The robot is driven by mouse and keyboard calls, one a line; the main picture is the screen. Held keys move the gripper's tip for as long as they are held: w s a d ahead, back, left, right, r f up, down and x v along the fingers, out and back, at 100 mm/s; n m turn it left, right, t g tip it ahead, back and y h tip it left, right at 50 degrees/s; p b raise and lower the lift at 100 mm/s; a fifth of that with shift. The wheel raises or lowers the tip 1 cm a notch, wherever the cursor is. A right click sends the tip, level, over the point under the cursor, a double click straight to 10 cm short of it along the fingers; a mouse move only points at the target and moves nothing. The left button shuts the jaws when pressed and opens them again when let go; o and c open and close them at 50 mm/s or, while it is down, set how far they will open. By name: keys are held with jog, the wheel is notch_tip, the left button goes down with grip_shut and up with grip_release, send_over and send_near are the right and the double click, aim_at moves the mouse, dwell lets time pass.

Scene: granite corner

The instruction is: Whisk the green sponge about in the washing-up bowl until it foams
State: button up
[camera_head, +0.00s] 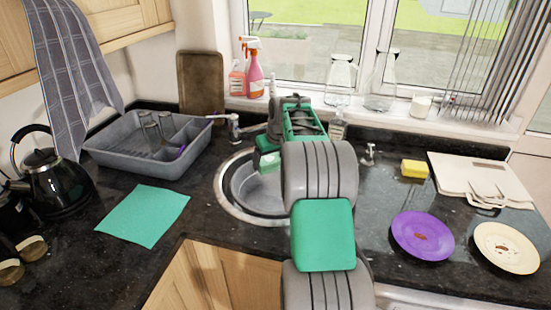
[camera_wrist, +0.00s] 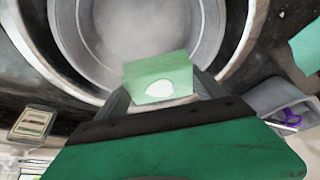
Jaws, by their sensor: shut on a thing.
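The green sponge (camera_wrist: 178,70) is held between the fingers of my gripper (camera_wrist: 160,95), with a white patch on its face. In the head view, my gripper (camera_head: 267,152) is shut on the sponge (camera_head: 269,164), at the far side of the round sink. The grey washing-up bowl (camera_head: 243,184) sits inside the sink's metal rim; my arm hides its right part. In the wrist view the bowl (camera_wrist: 207,50) is just beyond the sponge, and its floor looks pale and hazy. I cannot tell whether the sponge touches the bowl.
A grey tub (camera_head: 110,158) with glasses stands left of the sink, near a teal cloth (camera_head: 145,215) and kettle (camera_head: 55,180). A tap (camera_head: 234,127) is behind. Right are a yellow sponge (camera_head: 415,169), purple plate (camera_head: 422,236) and cream plate (camera_head: 507,247). Spray bottles (camera_head: 254,75) line the sill.

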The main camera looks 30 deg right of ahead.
jog(key=d, duration=0.1)
jog(key=d+f, duration=0.1)
jog(key=shift+w+d, duration=0.15)
jog(key=shift+d, duration=0.2)
notch_tip(320, 180, down, 16)
jog(key=b, duration=1)
jog(key=shift+a+b, duration=0.1)
jog(key=shift+b, duration=0.2)
jog(key=shift+w+a, duration=0.4)
jog(key=shift+a, duration=0.4)
jog(key=shift+w+a, duration=0.35)
jog(key=shift+a, duration=0.4)
jog(key=s+d, duration=0.1)
jog(key=d, duration=0.1)
jog(key=s+d, duration=0.1)
jog(key=d, duration=0.1)
jog(key=s+d, duration=0.1)
jog(key=d, duration=0.1)
jog(key=shift+d, duration=0.15)
send_over(267, 207)
